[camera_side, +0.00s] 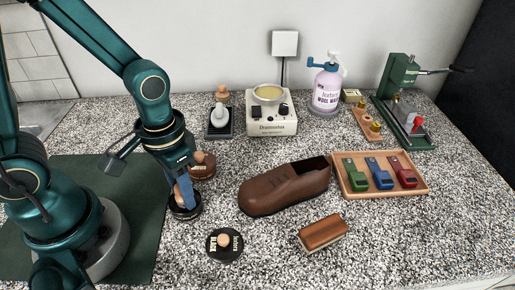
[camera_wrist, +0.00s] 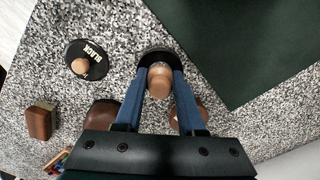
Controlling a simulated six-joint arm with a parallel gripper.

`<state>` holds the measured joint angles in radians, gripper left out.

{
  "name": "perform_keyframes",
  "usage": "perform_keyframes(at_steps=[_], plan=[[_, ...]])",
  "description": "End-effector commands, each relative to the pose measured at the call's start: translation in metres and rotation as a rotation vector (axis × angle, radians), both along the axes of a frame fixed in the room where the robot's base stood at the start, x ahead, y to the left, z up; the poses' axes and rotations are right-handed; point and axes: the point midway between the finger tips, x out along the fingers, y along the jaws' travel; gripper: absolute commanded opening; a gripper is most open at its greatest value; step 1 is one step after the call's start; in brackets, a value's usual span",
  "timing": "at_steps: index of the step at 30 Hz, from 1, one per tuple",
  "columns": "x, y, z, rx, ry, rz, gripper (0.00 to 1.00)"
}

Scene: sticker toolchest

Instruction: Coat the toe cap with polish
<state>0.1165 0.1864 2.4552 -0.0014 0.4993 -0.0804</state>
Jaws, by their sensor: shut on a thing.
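A brown leather shoe (camera_side: 285,187) lies on the speckled counter, its rounded toe at the lower left; it is partly seen in the wrist view (camera_wrist: 103,112). My gripper (camera_side: 183,192) is left of the shoe, pointing down. Its blue fingers are shut on a wooden-handled applicator (camera_wrist: 160,80), whose lower end is at a round black tin (camera_side: 185,211). I cannot tell whether the applicator touches the polish. A black lid (camera_side: 215,252) with a wooden knob, marked BLACK, lies in front. A brown tin with a wooden knob (camera_side: 203,168) stands just behind my gripper.
A wood-backed brush (camera_side: 323,231) lies in front of the shoe. A wooden tray (camera_side: 420,187) with green, blue and red pieces is at right. Counter is clear between lid and brush.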

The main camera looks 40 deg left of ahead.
Motion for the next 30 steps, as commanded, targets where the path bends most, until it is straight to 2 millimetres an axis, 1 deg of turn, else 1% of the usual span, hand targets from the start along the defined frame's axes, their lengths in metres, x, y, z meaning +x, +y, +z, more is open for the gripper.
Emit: perform_keyframes(at_steps=[14,30], plan=[[0.0,0.0,0.001,0.0,-0.001,0.0,0.0],[0.001,0.0,0.041,0.0,-0.004,0.0,0.0]])
